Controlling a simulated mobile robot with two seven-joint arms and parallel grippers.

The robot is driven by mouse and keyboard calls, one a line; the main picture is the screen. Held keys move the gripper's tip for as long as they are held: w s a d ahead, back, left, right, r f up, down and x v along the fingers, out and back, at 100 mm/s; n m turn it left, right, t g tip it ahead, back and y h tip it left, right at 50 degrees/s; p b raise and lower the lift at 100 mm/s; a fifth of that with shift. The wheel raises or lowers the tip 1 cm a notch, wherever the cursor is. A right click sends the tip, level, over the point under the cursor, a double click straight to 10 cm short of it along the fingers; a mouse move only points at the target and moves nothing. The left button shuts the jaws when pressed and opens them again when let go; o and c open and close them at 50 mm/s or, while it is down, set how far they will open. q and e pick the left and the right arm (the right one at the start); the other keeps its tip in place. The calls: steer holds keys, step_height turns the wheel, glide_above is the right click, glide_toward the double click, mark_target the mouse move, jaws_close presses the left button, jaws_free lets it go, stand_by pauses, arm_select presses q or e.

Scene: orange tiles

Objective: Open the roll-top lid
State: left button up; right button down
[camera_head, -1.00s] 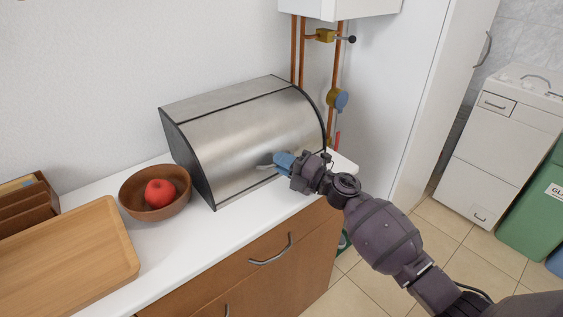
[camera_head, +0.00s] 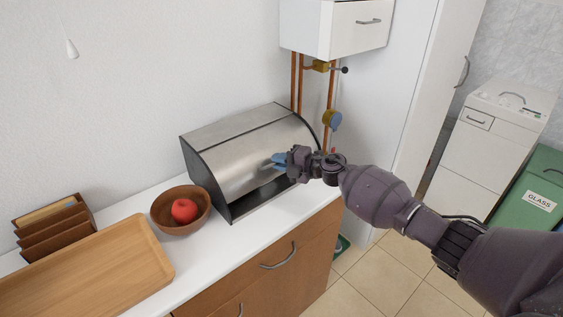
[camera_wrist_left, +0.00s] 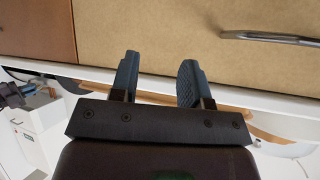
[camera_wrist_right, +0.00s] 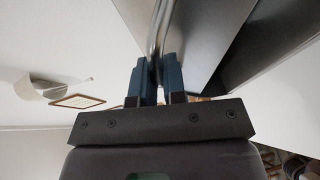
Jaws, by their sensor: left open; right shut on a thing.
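The metal bread box with black side panels stands on the white counter, and its curved steel roll-top lid (camera_head: 240,157) is partly raised. A dark gap shows under the lid's front edge. My right gripper (camera_head: 279,161) is at the front of the lid, shut on the lid's handle. In the right wrist view the blue fingers (camera_wrist_right: 158,82) close on a thin metal bar (camera_wrist_right: 157,35) beside the lid. My left gripper (camera_wrist_left: 157,75) is open and empty in the left wrist view, near a wooden drawer front. It is not in the head view.
A brown bowl (camera_head: 161,217) with a red apple (camera_head: 184,210) stands left of the box. A wooden tray (camera_head: 110,265) and a letter rack (camera_head: 52,228) lie further left. Copper pipes (camera_head: 295,85) rise behind the box. White counter in front is clear.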

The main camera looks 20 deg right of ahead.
mark_target(258, 138)
steer(key=w+r+p, duration=0.1)
steer(key=w+a+r+p, duration=0.1)
steer(key=r, duration=0.1)
steer(key=shift+w+r, duration=0.15)
steer(key=shift+w, duration=0.15)
steer(key=w+r, duration=0.1)
steer(key=w+a, duration=0.1)
steer(key=w, duration=0.1)
steer(key=w+r, duration=0.1)
steer(key=shift+w+a+r, duration=0.3)
steer(key=shift+w, duration=0.1)
steer(key=shift+w+a+r+b, duration=0.15)
steer(key=shift+w+a+b, duration=0.1)
steer(key=shift+w, duration=0.3)
steer(key=shift+w+a+r+b, duration=0.15)
steer(key=shift+w+b, duration=0.05)
steer(key=shift+w, duration=0.3)
arm_select(q)
steer(key=shift+w+a+r, duration=0.1)
steer(key=shift+w+r, duration=0.35)
steer(key=shift+r, duration=0.2)
steer(key=shift+w+r, duration=0.45)
steer(key=shift+r, duration=0.15)
arm_select(e)
steer(key=shift+w, duration=0.15)
steer(key=c, duration=1.5)
jaws_free()
steer(key=shift+c, duration=0.2)
steer(key=shift+o, duration=0.3)
steer(key=shift+a, duration=0.1)
